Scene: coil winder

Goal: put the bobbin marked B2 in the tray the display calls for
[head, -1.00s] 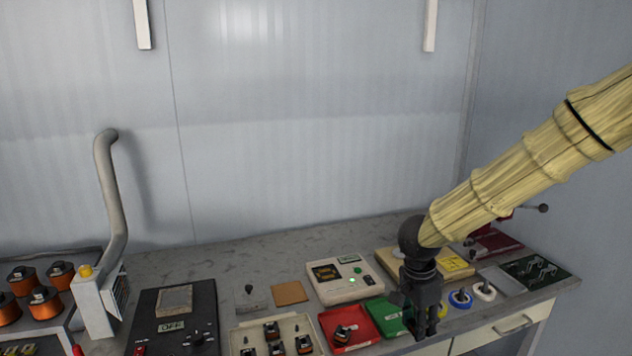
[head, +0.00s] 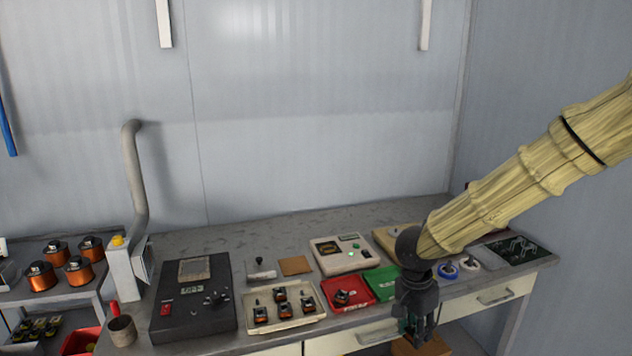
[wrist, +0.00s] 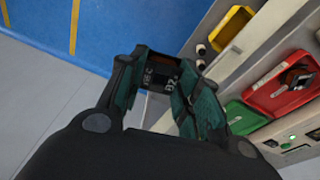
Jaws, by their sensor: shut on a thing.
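My gripper (head: 418,325) is shut on a dark bobbin (wrist: 158,72), whose pale lettering appears to read B2 in the wrist view. In the head view my gripper is low, in front of the bench's front edge, and hides the bobbin. The red tray (head: 357,302) holds one bobbin. The green tray (head: 378,283) sits right of it, partly behind my gripper; its visible part is bare. A yellow tray (wrist: 232,28) shows in the wrist view.
A beige tray (head: 288,326) with several bobbins stands left of the red tray. A black winder unit (head: 195,325) and a bent grey pipe (head: 135,180) stand further left. Blue and white rings (head: 447,270) lie right of my gripper. Floor is clear in front of the bench.

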